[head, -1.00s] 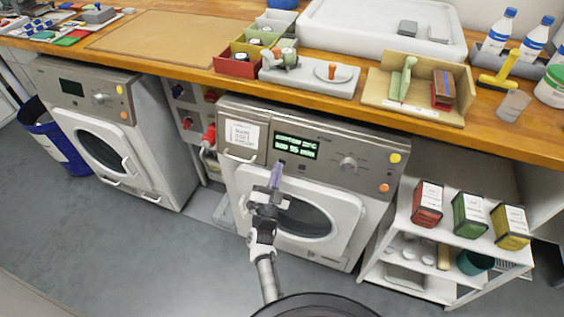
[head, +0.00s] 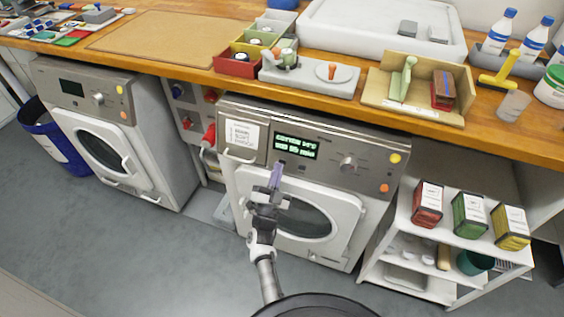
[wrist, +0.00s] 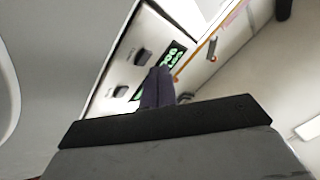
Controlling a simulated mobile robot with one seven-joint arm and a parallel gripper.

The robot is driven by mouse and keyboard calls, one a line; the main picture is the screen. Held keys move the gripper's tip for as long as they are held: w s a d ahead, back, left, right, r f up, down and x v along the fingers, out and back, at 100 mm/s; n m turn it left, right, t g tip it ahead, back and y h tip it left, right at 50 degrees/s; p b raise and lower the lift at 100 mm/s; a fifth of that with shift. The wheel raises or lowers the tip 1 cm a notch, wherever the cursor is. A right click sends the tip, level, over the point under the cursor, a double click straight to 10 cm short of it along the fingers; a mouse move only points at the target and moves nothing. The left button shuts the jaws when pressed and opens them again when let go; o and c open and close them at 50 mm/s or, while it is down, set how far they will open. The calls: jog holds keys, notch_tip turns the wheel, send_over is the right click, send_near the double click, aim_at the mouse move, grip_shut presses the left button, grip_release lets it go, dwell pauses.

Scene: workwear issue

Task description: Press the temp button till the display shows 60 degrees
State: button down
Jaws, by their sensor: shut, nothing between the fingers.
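The right-hand washing machine (head: 225,180) has a dark display (head: 295,147) with two lines of green text; the digits are too blurred to read surely. The display shows also in the wrist view (wrist: 172,54), partly covered by my fingers. Whether the tips touch a button is hidden.
A round knob (head: 347,164), a yellow button (head: 395,158) and an orange button (head: 384,188) are right of the display. The wooden counter (head: 190,68) overhangs above. A white shelf (head: 400,225) stands at the right. A second machine (head: 165,140) is at the left.

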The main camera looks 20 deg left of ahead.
jog(key=shift+w+f, duration=0.1)
dwell(0.5)
jog(key=shift+w+b, duration=0.3)
jog(key=shift+b, duration=0.15)
jog(key=shift+w+f+b, duration=0.15)
jog(key=shift+w+b, duration=0.2)
dwell(0.4)
jog(key=shift+s, duration=0.1)
jog(key=shift+s+r+p, duration=0.25)
jog(key=shift+s+p, duration=0.25)
jog(key=shift+s, duration=0.15)
jog(key=s+p, duration=0.1)
jog(key=s+r+p, duration=0.1)
jog(key=s, duration=0.1)
jog(key=s+p, duration=0.1)
jog(key=shift+s+r, duration=0.25)
jog(key=shift+s, duration=0.15)
dwell(3.5)
